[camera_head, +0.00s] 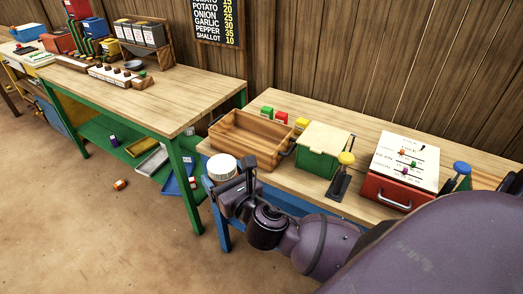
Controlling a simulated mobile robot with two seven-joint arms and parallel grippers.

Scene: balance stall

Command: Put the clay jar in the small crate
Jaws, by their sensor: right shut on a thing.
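The small crate is likely the open wooden crate (240,151) on the near table, left of the green box. It looks empty. My right gripper (230,180) is just in front of the table's left end, below and in front of this crate. It is shut on a round, pale-topped thing that I take for the clay jar (222,166). The jar's lower part is hidden by the gripper. The jar is outside the crate, close to its front left corner. My left gripper is not in view.
A green box with a cream lid (323,138) and a red box with a white sloped panel (404,160) stand right of the crate. Small coloured blocks (281,117) lie behind it. A green-legged table (150,102) stands to the left, with a gap between the tables.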

